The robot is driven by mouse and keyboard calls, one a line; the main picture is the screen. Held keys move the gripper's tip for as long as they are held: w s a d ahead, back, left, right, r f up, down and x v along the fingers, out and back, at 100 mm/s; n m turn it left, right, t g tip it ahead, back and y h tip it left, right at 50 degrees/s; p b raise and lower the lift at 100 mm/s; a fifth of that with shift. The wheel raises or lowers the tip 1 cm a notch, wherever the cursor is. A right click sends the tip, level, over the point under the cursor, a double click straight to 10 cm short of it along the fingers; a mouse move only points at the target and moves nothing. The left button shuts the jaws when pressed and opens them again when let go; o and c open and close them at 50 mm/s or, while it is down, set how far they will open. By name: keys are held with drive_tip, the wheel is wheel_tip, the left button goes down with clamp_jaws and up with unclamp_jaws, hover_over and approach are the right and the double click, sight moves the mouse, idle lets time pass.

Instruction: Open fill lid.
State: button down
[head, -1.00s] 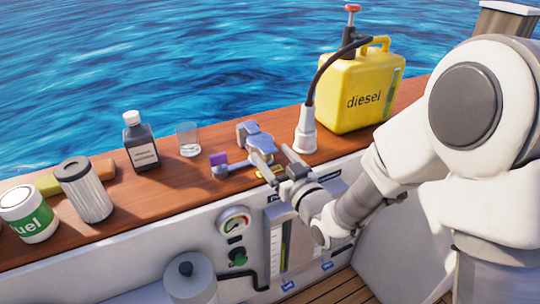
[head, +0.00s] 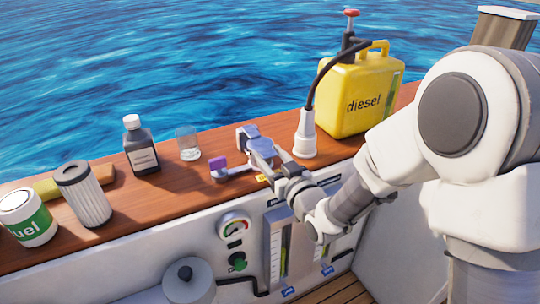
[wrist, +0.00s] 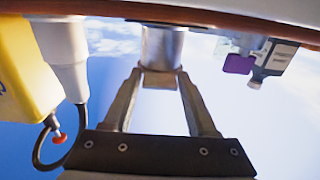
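The fill lid (head: 246,133) is a grey metal piece on the wooden ledge, left of the white nozzle. A flat arm with a purple tag (head: 218,164) lies just left of it. My gripper (head: 267,152) reaches in from the right at the lid, its fingers partly overlapping it. In the wrist view the two fingers (wrist: 159,75) stand apart, with the lid's grey round body (wrist: 164,48) beyond the tips and a small tan-grey block between them. I see narrow gaps beside the block; contact is unclear. The lid's hinge is hidden.
A yellow diesel can (head: 357,95) and the white nozzle (head: 305,135) with its black hose stand close on the right. A glass (head: 188,144), dark bottle (head: 142,147), filter (head: 84,195) and fuel tin (head: 28,217) stand along the ledge to the left.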

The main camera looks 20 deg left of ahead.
drive_tip(key=shift+r, duration=0.25)
